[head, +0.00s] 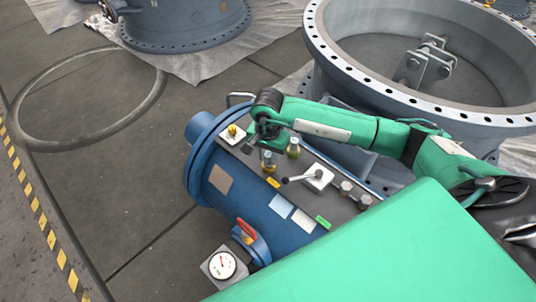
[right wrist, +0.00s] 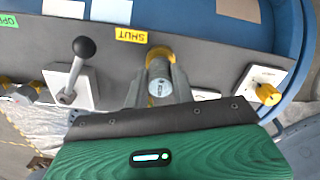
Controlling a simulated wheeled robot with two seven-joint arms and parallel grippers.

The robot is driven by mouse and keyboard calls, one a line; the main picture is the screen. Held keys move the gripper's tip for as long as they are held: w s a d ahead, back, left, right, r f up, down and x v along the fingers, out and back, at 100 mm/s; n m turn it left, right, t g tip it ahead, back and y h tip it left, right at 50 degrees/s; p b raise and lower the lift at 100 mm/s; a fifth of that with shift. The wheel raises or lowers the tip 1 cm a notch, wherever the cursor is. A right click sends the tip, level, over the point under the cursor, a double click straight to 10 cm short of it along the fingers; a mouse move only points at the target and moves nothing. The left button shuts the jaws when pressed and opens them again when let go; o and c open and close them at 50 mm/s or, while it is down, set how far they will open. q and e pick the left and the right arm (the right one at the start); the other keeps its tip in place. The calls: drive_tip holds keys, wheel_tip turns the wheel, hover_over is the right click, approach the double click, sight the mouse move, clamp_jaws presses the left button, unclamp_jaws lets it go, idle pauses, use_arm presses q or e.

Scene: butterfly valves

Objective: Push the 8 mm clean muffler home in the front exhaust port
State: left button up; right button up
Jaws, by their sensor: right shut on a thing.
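A muffler (head: 268,161) with a pale grey end and a brass-yellow part stands at the front of the valve actuator's grey top plate, beside the yellow SHUT label (right wrist: 130,35). My right gripper (right wrist: 160,88) is shut on this muffler, which also shows between the fingers in the right wrist view (right wrist: 160,57). Its size marking is not readable. The front exhaust port is hidden under it, and I cannot tell how deep it sits. A second, olive-brass muffler (head: 293,149) stands just behind and to the right. My left gripper is not in view.
The blue actuator cylinder (head: 228,185) carries a lever on a white plate (head: 318,178) to the right and a yellow knob (head: 232,130) to the left. A red-handled valve (head: 247,231) and a gauge (head: 222,265) are in front. A large grey flanged valve (head: 345,75) stands behind.

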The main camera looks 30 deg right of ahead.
drive_tip(key=shift+f+b, duration=0.3)
drive_tip(key=shift+f, duration=0.05)
idle(0.3)
drive_tip(key=o, duration=1.5)
drive_tip(key=shift+c, duration=0.2)
drive_tip(key=shift+r, duration=0.1)
drive_tip(key=shift+r+p, duration=1.75)
drive_tip(key=shift+r, duration=1.95)
